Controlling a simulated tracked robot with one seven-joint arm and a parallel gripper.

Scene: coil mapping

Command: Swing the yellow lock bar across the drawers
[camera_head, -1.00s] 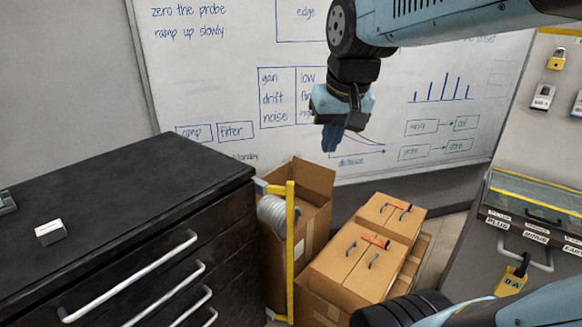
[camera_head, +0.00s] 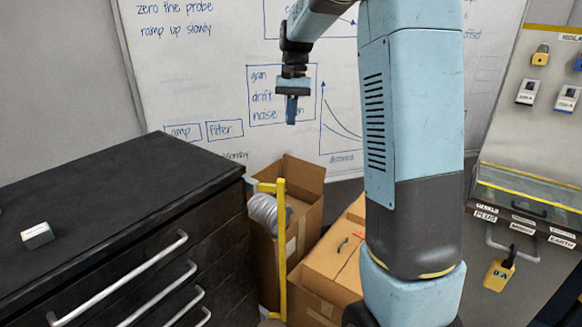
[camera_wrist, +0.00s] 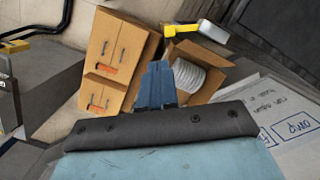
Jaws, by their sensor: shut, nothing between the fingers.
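The yellow lock bar (camera_head: 281,250) stands upright at the right front corner of the black drawer cabinet (camera_head: 80,180), held by a bracket near its top. It is beside the drawers (camera_head: 150,285), not across them. In the wrist view, a short yellow piece of the bar (camera_wrist: 182,28) shows above the open box. My gripper (camera_head: 291,110) points down in front of the whiteboard, above and beyond the bar, clear of it. Its blue fingers (camera_wrist: 157,85) are together and empty. The bar's lower end is close to the floor.
An open carton (camera_head: 305,180) with a grey coil (camera_head: 264,212) stands just behind the bar. Closed cartons (camera_head: 335,265) stand to its right. A small white block (camera_head: 37,235) lies on the cabinet top. A panel with padlocks (camera_head: 525,95) is at the right.

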